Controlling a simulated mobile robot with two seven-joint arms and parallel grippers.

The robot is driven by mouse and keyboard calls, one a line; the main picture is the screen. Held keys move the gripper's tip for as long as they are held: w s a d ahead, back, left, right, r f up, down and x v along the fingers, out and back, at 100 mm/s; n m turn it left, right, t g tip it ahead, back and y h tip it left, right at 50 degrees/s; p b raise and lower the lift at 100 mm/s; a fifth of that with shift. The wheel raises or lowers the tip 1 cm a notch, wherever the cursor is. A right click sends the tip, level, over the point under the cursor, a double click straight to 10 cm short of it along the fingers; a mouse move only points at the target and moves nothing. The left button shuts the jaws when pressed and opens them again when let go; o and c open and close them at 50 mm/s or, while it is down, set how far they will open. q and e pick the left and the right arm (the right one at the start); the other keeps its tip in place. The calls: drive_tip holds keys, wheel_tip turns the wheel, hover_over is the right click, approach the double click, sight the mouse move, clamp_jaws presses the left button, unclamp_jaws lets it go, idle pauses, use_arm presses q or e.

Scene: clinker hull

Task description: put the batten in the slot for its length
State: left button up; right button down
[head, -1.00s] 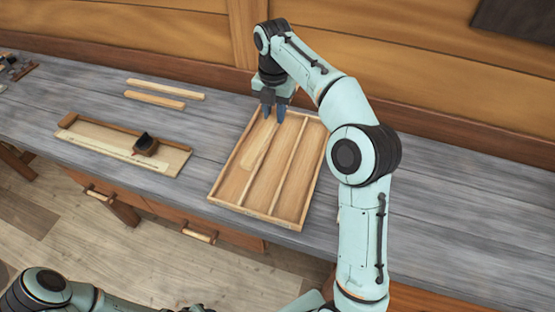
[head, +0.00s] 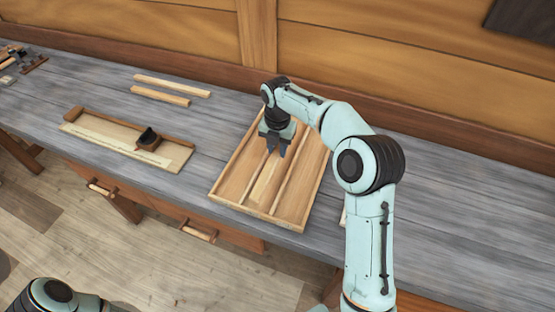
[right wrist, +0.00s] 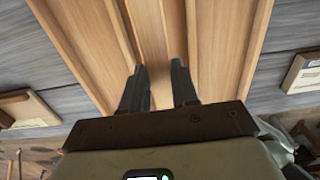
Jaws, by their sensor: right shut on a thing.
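A pale wooden batten (head: 264,183) lies lengthwise along the middle compartment of the wooden tray (head: 230,165). I cannot tell whether it rests on the floor of the compartment or hangs just above it. My right gripper (head: 276,151) is at the tray's far end, shut on the batten's far part. In the right wrist view the batten (right wrist: 149,40) runs away between the two dark fingers (right wrist: 158,88), with dividers on both sides. Its gripped end is partly hidden by the fingers. My left gripper is out of view; part of its arm shows at the lower left.
A gauge board (head: 95,142) with a back rail and a dark-topped block (head: 148,139) lies left of the tray. Two loose battens, one long (head: 172,85) and one shorter (head: 160,96), lie behind it. Grey bench (head: 450,215) is clear to the right.

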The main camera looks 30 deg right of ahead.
sight(278, 166)
wheel_tip(278, 166, down, 5)
drive_tip(key=shift+s+f+b, duration=0.1)
drive_tip(key=shift+b, duration=0.25)
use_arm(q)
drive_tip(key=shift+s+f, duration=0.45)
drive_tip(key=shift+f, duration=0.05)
use_arm(e)
drive_tip(key=shift+f, duration=0.1)
drive_tip(key=shift+f, duration=0.15)
drive_tip(key=c, duration=0.9)
unclamp_jaws()
drive_tip(key=shift+o, duration=0.2)
